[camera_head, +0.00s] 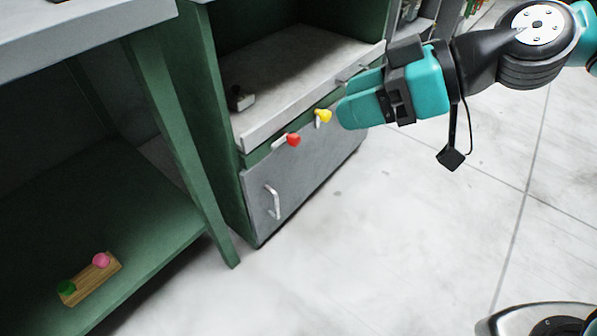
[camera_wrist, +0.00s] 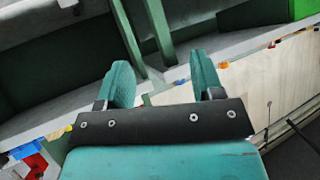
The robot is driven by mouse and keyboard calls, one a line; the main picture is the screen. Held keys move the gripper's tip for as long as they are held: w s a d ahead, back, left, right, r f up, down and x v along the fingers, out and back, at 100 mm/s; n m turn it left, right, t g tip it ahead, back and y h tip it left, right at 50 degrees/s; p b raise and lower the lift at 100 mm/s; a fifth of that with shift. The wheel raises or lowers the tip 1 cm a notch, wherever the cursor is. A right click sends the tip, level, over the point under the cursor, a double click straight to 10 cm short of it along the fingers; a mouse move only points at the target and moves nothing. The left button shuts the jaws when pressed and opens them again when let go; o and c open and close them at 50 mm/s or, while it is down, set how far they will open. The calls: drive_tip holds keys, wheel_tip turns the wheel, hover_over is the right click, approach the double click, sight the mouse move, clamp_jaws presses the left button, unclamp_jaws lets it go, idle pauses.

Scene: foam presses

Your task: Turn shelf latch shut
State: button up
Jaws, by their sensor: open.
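Two small latches sit on the green front rail of the cabinet in the head view. One has a red knob (camera_head: 293,139) on a pale lever running down to the left. The other has a yellow knob (camera_head: 323,116) on a pale lever pointing down. I cannot tell which is the shelf latch. My teal gripper (camera_head: 346,113) is just right of the yellow knob, empty; contact is not clear. In the wrist view my gripper (camera_wrist: 162,78) has its fingers wide apart, with a shelf edge and green posts beyond them.
Below the latches is a grey door (camera_head: 300,185) with a handle (camera_head: 272,201). Above is a grey shelf (camera_head: 300,85) bearing a small dark object (camera_head: 240,101). A green table (camera_head: 165,235) stands left, holding a wooden block (camera_head: 88,281) with pink and green knobs. Floor to the right is clear.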

drive_tip(key=w+f+t+y+b, duration=0.1)
drive_tip(key=w+f+b, duration=0.2)
drive_tip(key=f+b, duration=0.3)
drive_tip(key=w+d+f+t+y+b, duration=0.1)
drive_tip(key=w+f+t+b, duration=0.1)
drive_tip(key=f+b, duration=0.4)
drive_tip(key=w+f+t+y+b, duration=0.1)
drive_tip(key=w+f+b, duration=0.2)
drive_tip(key=f+b, duration=0.3)
drive_tip(key=m+t, duration=0.1)
drive_tip(key=t, duration=0.4)
approach(298, 142)
drive_tip(key=r, duration=0.1)
drive_tip(key=shift+h, duration=0.3)
drive_tip(key=x, duration=0.5)
drive_tip(key=b+x, duration=0.1)
drive_tip(key=x, duration=0.2)
drive_tip(key=shift+w+a+f, duration=0.1)
drive_tip(key=shift+a+f, duration=0.3)
drive_tip(key=shift+w+a, duration=0.4)
drive_tip(key=shift+a, duration=0.05)
drive_tip(key=c, duration=0.9)
